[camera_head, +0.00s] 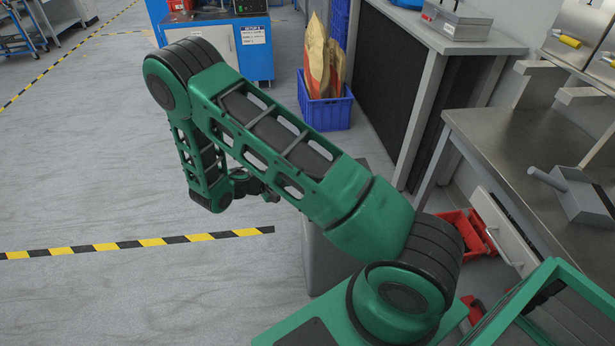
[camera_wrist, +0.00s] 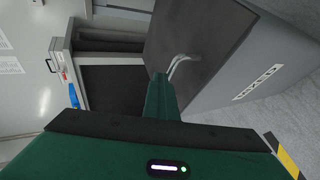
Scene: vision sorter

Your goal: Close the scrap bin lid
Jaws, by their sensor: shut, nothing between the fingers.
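The grey scrap bin (camera_head: 322,262) stands on the floor behind my arm in the head view, which hides most of its top. In the wrist view the scrap bin (camera_wrist: 245,75) fills the upper right, with a white label on its grey side. A dark face (camera_wrist: 205,30) beside that side carries a thin curved silver handle. I cannot tell whether this dark face is the lid, or how far the lid stands open. My gripper (camera_head: 265,190) is shut and empty, left of the bin in the head view. Its fingertips are hard to make out in the wrist view.
A blue crate (camera_head: 327,114) with paper sacks stands at the back. A steel workbench (camera_head: 500,135) and red bins (camera_head: 470,232) are on the right. Striped tape (camera_head: 130,245) marks the open floor on the left.

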